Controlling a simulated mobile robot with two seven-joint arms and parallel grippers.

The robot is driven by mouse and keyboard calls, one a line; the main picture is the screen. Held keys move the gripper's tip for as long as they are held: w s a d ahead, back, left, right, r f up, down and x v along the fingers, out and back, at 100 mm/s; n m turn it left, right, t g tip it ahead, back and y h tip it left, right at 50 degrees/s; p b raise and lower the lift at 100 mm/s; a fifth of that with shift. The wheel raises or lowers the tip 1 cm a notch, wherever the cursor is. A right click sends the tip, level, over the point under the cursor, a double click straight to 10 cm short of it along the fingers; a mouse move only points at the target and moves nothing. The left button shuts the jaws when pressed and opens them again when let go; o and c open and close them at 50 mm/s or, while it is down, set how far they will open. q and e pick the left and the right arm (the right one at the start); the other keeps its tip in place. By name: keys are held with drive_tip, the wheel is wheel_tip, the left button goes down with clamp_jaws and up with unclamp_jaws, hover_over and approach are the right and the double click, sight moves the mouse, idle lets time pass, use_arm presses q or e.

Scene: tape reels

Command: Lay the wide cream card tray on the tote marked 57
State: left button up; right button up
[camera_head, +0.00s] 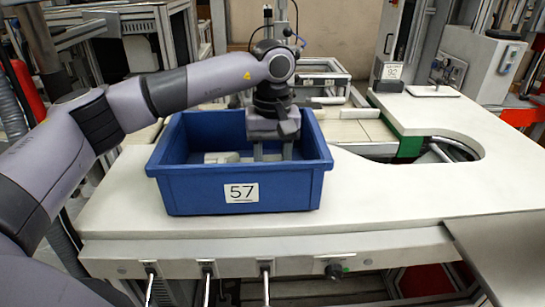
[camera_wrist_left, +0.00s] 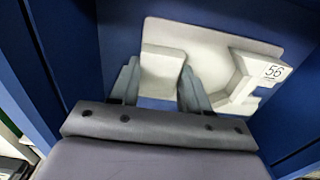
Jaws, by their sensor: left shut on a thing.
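The blue tote marked 57 (camera_head: 210,190) stands on the white bench, its label facing me. My left gripper (camera_head: 272,152) reaches straight down inside it, towards the right half. The wide cream card tray (camera_head: 222,157) is down in the tote and partly hidden by the front wall and my gripper. In the left wrist view, the tray (camera_wrist_left: 246,85) shows cream raised parts and a label reading 56. My left gripper (camera_wrist_left: 155,88) is shut on a cream part between its fingers. I cannot tell whether the tray touches the tote floor. My right gripper is out of view.
The white bench top (camera_head: 400,200) is clear to the right of the tote, with a curved cutout at its back. A grey panel (camera_head: 500,250) lies at the front right. A framed rack (camera_head: 320,80) stands behind the tote.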

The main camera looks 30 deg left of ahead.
use_arm(q)
drive_tip(key=shift+f, duration=0.15)
drive_tip(key=o, duration=1.2)
wheel_tip(320, 180, up, 12)
drive_tip(key=shift+r, duration=0.2)
